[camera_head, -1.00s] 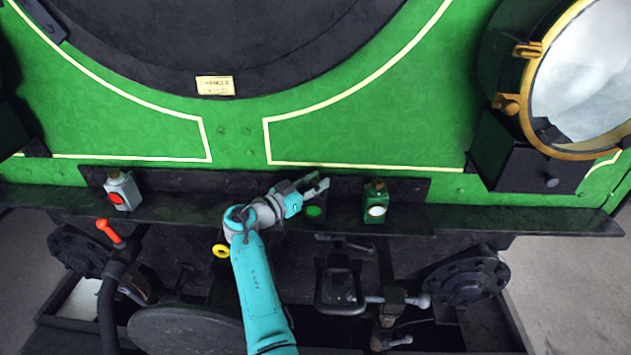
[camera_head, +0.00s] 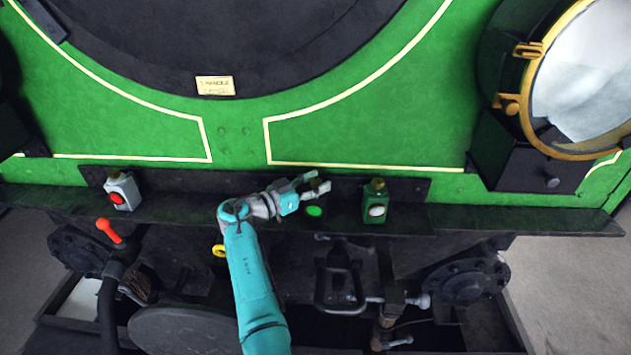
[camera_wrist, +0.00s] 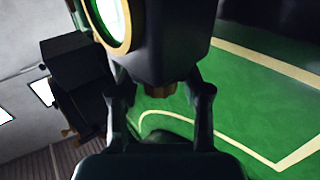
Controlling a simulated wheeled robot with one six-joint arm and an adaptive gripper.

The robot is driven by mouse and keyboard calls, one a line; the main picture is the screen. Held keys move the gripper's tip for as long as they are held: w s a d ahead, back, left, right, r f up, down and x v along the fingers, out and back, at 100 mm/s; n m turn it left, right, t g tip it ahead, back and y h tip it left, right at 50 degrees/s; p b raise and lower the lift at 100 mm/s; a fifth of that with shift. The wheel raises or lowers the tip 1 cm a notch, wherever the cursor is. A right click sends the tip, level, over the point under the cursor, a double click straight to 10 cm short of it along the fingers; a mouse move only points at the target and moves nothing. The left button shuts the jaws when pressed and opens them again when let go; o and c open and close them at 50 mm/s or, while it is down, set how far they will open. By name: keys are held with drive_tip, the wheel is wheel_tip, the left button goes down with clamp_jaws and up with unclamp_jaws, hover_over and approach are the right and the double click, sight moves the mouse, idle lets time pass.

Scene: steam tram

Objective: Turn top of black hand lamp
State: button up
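The black hand lamp (camera_head: 314,211) stands on the dark ledge, with its green lens facing out. Its small brass top (camera_head: 314,183) shows between the fingers of my gripper (camera_head: 316,184). My gripper is open, with one finger on each side of the top.
A green hand lamp (camera_head: 375,203) stands close on the right of the black one. A grey lamp with a red lens (camera_head: 121,192) stands at the left end of the ledge. A big brass-rimmed headlamp (camera_head: 575,90) is at right. The green tram front rises behind.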

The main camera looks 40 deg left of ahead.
sight(311, 185)
drive_tip(key=shift+s, duration=0.1)
drive_tip(key=shift+v, duration=3.65)
